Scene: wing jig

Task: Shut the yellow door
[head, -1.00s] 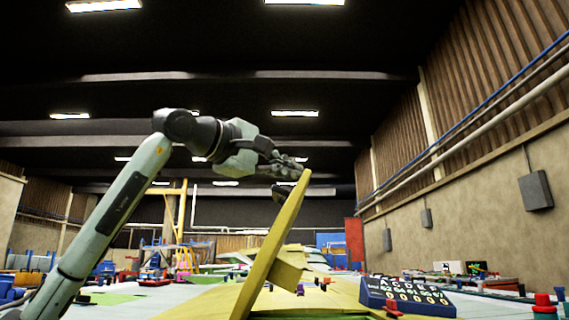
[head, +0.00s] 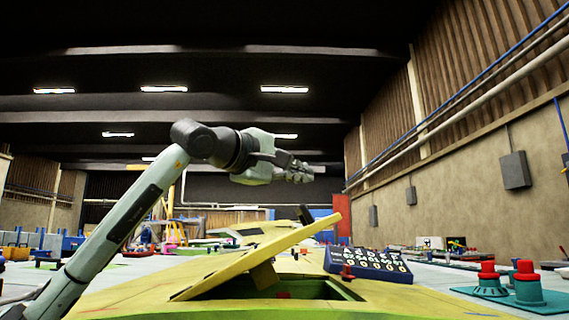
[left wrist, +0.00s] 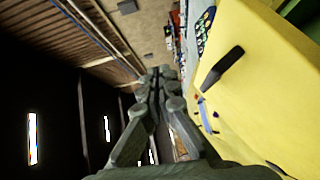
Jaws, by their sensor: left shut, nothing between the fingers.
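The yellow door (head: 258,258) is a flat panel, tilted partway open over a dark opening with a green rim (head: 345,290) in the yellow wing surface. Its raised edge points to the upper right, with a small dark handle (head: 305,214) near that edge. The door also fills the right of the left wrist view (left wrist: 265,85), with the dark handle (left wrist: 222,68) on it. My left gripper (head: 310,174) is shut and empty, above the door and apart from it in the head view. Its fingers show together in the left wrist view (left wrist: 157,75). My right gripper is not seen.
A dark blue box with white letters and digits (head: 368,265) stands right of the opening. Red-topped teal fixtures (head: 525,282) are at the right front. A small red piece (head: 347,272) sits near the opening.

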